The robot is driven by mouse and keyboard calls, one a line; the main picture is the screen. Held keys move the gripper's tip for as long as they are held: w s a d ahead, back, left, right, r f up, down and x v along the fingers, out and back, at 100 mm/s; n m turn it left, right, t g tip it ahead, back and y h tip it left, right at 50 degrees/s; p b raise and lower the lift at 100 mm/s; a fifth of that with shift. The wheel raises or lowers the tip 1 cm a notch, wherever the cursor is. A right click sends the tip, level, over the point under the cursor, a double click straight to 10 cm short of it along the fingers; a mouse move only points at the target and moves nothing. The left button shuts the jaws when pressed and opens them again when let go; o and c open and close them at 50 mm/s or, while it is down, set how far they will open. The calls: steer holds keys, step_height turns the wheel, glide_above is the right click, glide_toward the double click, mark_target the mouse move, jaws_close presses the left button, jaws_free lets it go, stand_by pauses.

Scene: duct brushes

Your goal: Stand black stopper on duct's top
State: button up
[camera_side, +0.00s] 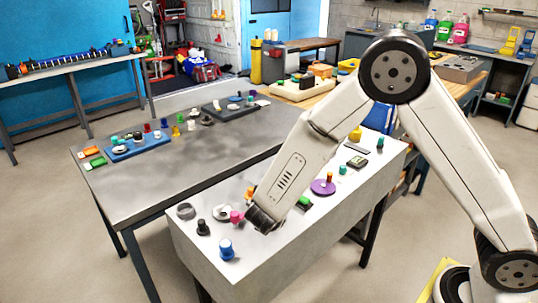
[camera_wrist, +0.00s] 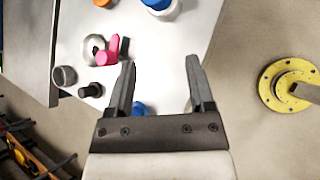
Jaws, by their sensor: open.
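The black stopper (camera_side: 203,228) stands on a long pale box-shaped body (camera_side: 215,278), which may be the duct, near its left end. In the wrist view the stopper (camera_wrist: 91,89) lies left of my gripper, close to the pale surface's edge. My gripper (camera_side: 265,218) is low over that surface, to the right of the stopper and apart from it. In the wrist view my gripper (camera_wrist: 161,62) has its two fingers wide apart, with only pale surface between the tips. A blue piece (camera_wrist: 139,108) shows farther back between the fingers, partly hidden by the gripper.
A grey cup-like ring (camera_side: 185,211), a pale disc (camera_side: 220,212), a pink piece (camera_side: 237,217) and a blue knob (camera_side: 226,249) crowd around the stopper. A purple disc (camera_side: 318,189) lies beyond my gripper. A grey table (camera_side: 150,190) with trays stands behind.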

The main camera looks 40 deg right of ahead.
steer(key=s+d+r+m+g+y, duration=0.1)
steer(key=s+d+r+m+y, duration=0.1)
steer(key=s+m, duration=0.6)
steer(key=s+d+r+m+g+y, duration=0.2)
steer(key=s+m, duration=0.6)
steer(key=m, duration=0.5)
step_height(320, 180, up, 2)
steer(key=d+y, duration=0.1)
steer(key=y, duration=0.2)
steer(key=shift+d+r, duration=0.2)
steer(key=shift+r, duration=0.05)
